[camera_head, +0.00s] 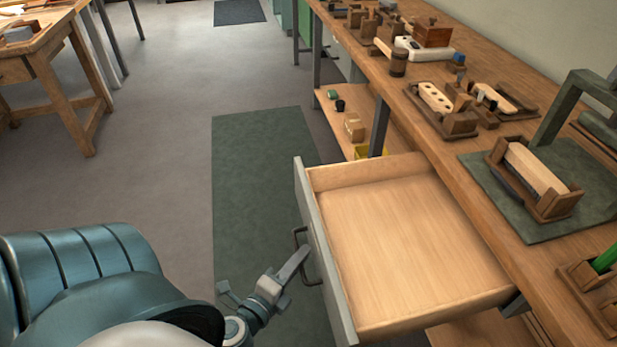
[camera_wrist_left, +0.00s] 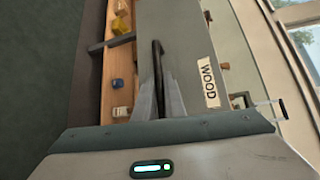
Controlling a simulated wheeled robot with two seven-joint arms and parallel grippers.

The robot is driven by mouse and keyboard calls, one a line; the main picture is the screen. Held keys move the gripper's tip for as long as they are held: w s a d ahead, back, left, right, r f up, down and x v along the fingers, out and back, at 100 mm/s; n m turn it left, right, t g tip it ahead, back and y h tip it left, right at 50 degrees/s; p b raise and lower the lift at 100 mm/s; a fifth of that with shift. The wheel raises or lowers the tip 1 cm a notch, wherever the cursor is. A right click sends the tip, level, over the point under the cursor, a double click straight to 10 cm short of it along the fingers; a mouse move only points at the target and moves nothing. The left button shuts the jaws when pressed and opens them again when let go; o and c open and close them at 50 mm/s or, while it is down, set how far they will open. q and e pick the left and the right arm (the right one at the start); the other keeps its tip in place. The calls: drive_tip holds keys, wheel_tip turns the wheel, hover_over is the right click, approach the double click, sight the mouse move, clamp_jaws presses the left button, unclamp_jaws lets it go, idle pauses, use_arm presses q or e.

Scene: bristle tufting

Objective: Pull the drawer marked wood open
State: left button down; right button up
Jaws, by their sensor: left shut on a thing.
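The drawer (camera_head: 410,250) stands pulled out from under the long workbench, and its pale wooden inside is empty. Its grey front panel (camera_head: 322,262) carries a dark bar handle (camera_head: 302,240). In the left wrist view the label WOOD (camera_wrist_left: 209,82) is on the grey front, beside the handle (camera_wrist_left: 158,75). My left gripper (camera_head: 300,258) is at the handle, with its fingers (camera_wrist_left: 160,98) shut around the bar. Part of the handle is hidden between the fingers. My right gripper is not in view.
The workbench (camera_head: 440,120) holds wooden blocks, brushes and fixtures. A lower shelf (camera_head: 335,120) with small items lies behind the drawer. A green mat (camera_head: 255,180) covers the floor left of the drawer. Another wooden table (camera_head: 45,50) stands far left. The floor between is clear.

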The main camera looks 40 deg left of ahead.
use_arm(q)
drive_tip(key=c, duration=2.1)
unclamp_jaws()
drive_tip(key=shift+s, duration=0.15)
drive_tip(key=s+d+r+b, duration=0.1)
drive_tip(key=s+b, duration=0.4)
drive_tip(key=s, duration=0.6)
drive_tip(key=shift+s+d+r+b, duration=0.3)
drive_tip(key=shift+r+b, duration=0.05)
drive_tip(key=shift+b, duration=0.05)
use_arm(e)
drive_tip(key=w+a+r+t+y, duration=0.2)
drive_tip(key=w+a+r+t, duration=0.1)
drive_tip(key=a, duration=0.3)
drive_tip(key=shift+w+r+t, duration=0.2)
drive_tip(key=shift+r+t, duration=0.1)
use_arm(q)
drive_tip(key=shift+w+a, duration=0.1)
